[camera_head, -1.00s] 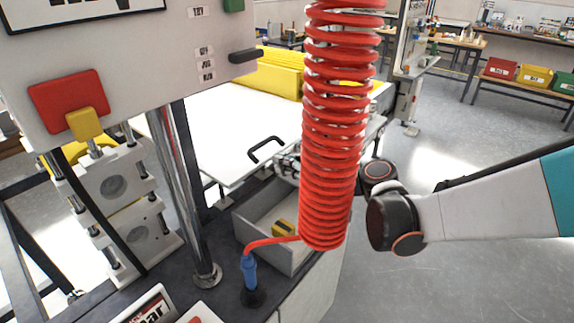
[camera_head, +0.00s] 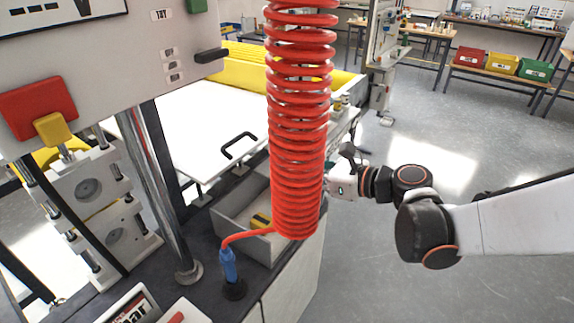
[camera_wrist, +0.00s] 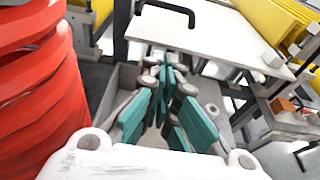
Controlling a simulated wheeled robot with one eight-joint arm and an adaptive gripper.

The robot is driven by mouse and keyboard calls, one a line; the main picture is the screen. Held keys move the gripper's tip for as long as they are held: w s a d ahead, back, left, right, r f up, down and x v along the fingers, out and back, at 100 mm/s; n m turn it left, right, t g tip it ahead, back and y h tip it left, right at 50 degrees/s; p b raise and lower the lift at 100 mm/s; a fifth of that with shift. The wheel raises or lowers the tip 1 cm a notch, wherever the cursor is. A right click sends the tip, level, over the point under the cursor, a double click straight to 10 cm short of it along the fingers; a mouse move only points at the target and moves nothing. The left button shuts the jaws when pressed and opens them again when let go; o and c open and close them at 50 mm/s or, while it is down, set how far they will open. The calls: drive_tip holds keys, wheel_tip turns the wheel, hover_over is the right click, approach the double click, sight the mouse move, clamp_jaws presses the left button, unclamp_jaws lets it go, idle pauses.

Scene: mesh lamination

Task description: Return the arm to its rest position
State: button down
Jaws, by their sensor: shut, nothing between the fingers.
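In the head view my arm comes in from the right, and its white wrist (camera_head: 343,180) shows just right of the red coiled hose. The fingers are mostly hidden there by the hose. In the wrist view my gripper (camera_wrist: 166,68) has its teal-padded fingers brought together, shut and empty. They point over a grey open tray (camera_wrist: 127,75) on the bench.
The red coiled hose (camera_head: 298,130) hangs close to my wrist and also fills the left of the wrist view (camera_wrist: 35,80). The tray (camera_head: 232,222) holds a yellow-black item (camera_head: 261,220). A white board with a black handle (camera_head: 238,146) lies behind. Open floor (camera_head: 400,290) is at right.

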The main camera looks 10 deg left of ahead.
drive_tip(key=s+d+n+h, duration=0.4)
drive_tip(key=s+d+n, duration=0.2)
drive_tip(key=d, duration=0.3)
drive_tip(key=s+d+f+n+t+h, duration=0.1)
drive_tip(key=s+d+n+h, duration=0.4)
drive_tip(key=d+n, duration=0.4)
drive_tip(key=s+d+n+h, duration=0.5)
drive_tip(key=s+d+n, duration=0.2)
drive_tip(key=d, duration=0.3)
drive_tip(key=shift+s+f+t, duration=0.25)
drive_tip(key=shift+f+t, duration=0.05)
drive_tip(key=shift+f, duration=0.1)
